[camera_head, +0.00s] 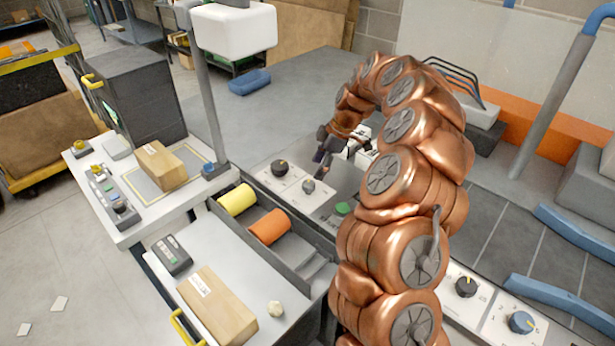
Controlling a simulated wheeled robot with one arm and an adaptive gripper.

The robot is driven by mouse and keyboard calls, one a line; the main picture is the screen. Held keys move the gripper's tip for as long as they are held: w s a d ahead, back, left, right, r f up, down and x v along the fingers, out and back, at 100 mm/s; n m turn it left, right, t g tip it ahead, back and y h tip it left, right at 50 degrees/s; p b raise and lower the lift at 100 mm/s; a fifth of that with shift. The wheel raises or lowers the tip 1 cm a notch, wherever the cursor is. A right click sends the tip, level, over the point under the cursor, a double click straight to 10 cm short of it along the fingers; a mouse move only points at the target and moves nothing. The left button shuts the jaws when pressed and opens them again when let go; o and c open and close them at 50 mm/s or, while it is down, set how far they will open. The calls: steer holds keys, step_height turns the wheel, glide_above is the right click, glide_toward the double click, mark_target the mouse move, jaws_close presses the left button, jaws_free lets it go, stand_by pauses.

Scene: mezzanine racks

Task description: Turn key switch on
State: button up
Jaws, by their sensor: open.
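My gripper (323,163) is open at the end of my copper-coloured arm, low above a white control panel (290,186). On this panel, a small grey round switch (308,186) sits just below and left of the fingertips, apart from them as far as I can see; it may be the key switch. Its key and turn position are too small to read. A black rotary knob (279,167) is to its left. A green button (342,208) is to its lower right. My arm hides the part of the console right of the gripper.
A black knob (466,286) and a blue knob (521,322) sit on panels at the lower right. Yellow (237,199) and orange (269,227) rollers lie left of the console. Boxes stand on a bench (150,213) and a lower table (225,263). A grey post (203,100) rises behind.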

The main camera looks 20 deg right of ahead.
mark_target(310, 183)
steer(key=p+x, duration=0.2)
steer(key=x, duration=0.5)
